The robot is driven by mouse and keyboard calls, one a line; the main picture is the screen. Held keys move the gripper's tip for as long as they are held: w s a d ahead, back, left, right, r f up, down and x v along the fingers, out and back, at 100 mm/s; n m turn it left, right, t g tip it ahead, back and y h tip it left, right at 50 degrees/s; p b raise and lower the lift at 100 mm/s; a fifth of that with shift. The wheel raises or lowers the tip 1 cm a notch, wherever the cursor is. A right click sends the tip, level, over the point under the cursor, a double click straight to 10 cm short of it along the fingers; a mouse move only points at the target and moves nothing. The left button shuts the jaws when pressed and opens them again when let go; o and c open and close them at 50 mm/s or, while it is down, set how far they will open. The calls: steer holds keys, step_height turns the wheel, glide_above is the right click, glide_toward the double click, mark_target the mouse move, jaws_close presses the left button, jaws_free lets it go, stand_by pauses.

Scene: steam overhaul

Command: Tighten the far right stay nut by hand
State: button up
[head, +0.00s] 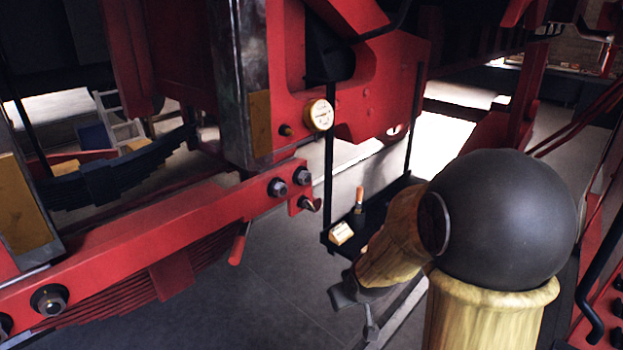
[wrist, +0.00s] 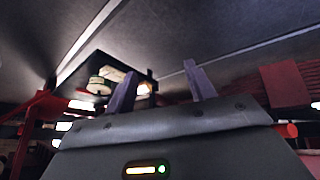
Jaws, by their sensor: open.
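A red beam (head: 150,232) runs from the lower left to the middle of the head view. Dark nuts sit at its right end: one nut (head: 277,187), another nut (head: 302,176) to its right, and a brassy bolt end (head: 310,204) just below. I cannot tell which of these is the far right stay nut. My gripper (head: 356,312) is low, right of and below the beam end, apart from it. In the wrist view my gripper (wrist: 157,85) shows two spread fingers with nothing between them.
A black hanging shelf (head: 330,243) holds a pale block (head: 341,233) and a wooden-handled tool (head: 359,198), between the beam end and my arm. A round gauge (head: 320,115) is above. A red handle (head: 238,250) hangs under the beam. Grey floor (head: 270,290) below is clear.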

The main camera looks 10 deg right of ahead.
mark_target(309, 181)
steer(key=w+d+r+n+t+y+p, duration=0.2)
steer(key=w+r+t, duration=0.1)
steer(key=w, duration=0.4)
steer(key=w+d+r+n+t+y+p, duration=0.1)
steer(key=w+d+r+n+t+y, duration=0.1)
steer(key=w, duration=0.5)
steer(key=w+d+r+n+t+y+p, duration=0.1)
steer(key=d+r+n+t+y+p, duration=0.1)
steer(key=r+y, duration=0.5)
steer(key=shift+d+r+n+t, duration=0.5)
steer(key=shift+d+n+t, duration=0.15)
steer(key=shift+n+t, duration=0.15)
steer(key=shift+w+a+p, duration=0.1)
steer(key=shift+w+p, duration=0.05)
steer(key=shift+p, duration=0.2)
steer(key=p+x, duration=0.6)
steer(key=x, duration=1.1)
steer(key=shift+f, duration=0.1)
steer(key=c, duration=1)
